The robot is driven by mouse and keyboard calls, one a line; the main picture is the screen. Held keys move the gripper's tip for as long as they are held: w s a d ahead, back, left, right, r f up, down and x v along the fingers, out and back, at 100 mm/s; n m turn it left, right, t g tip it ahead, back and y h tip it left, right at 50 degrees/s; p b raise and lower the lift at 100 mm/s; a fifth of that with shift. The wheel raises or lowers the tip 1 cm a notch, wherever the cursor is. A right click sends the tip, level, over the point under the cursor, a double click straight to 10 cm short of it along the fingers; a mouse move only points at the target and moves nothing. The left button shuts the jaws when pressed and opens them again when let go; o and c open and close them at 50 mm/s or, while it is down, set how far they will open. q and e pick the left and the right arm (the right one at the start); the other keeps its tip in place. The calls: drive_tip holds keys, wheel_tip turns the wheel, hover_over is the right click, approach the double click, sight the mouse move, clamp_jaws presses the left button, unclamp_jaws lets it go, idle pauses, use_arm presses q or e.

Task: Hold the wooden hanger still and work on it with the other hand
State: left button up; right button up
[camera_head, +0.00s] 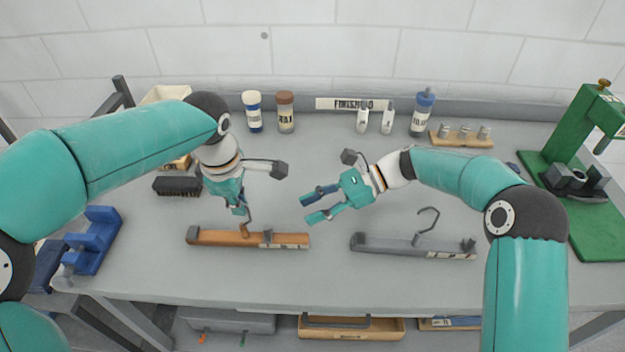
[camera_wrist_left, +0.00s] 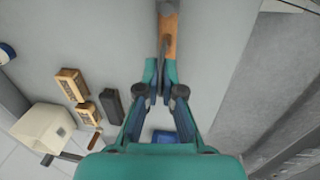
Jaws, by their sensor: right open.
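The wooden hanger (camera_head: 215,237), an orange-brown bar with a metal hook and a pale label, lies on the grey bench, left of centre. My left gripper (camera_head: 240,210) points down at its middle from above. In the left wrist view, the left fingers (camera_wrist_left: 161,75) are close together around the thin metal hook, with the wooden bar (camera_wrist_left: 168,35) just beyond. The fingers hide part of the hook. My right gripper (camera_head: 311,206) is open and empty, pointing left, above the bench to the right of the wooden hanger and apart from it.
A grey hanger (camera_head: 400,246) with a hook lies at right. A dark brush (camera_head: 178,186) and blue fixture (camera_head: 92,236) are at left. Bottles (camera_head: 285,112) stand at the back. A green press (camera_head: 570,145) is at far right. The bench middle is clear.

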use_arm(q)
drive_tip(key=o, duration=0.5)
